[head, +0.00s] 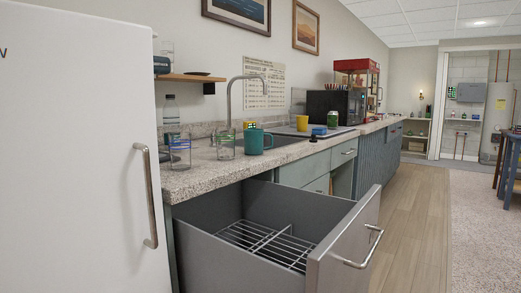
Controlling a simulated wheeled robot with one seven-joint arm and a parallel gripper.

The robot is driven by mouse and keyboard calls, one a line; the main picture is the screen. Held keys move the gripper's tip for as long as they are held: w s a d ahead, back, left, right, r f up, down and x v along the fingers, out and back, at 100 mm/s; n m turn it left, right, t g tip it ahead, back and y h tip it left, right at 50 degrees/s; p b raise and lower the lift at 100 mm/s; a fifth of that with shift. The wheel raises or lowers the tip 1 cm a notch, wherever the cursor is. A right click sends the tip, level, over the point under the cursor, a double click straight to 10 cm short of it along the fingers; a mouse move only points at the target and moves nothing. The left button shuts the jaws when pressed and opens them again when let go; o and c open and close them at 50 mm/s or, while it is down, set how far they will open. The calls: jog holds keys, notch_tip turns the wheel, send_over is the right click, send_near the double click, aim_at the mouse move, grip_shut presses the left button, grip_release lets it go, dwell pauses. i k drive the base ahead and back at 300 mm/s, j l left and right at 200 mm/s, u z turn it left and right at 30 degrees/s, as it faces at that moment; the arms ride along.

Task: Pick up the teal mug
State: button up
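The teal mug (254,142) stands upright on the speckled counter (210,178), near its front edge and beside the sink. Its handle points to the right. A clear drinking glass (225,146) stands just left of it. My gripper is not in the head view.
A deep grey drawer (210,262) is pulled out below the counter, with a wire rack inside. A white fridge (75,150) stands at the left. The wooden floor (415,200) at right is clear.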

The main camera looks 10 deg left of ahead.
aim_at(253, 138)
jog(key=i+l, duration=0.85)
jog(key=i, duration=0.2)
jog(key=i+l+u, duration=0.15)
jog(key=i+l, duration=0.65)
jog(key=i+l+u, duration=0.15)
jog(key=i+l, duration=0.65)
jog(key=l, duration=0.15)
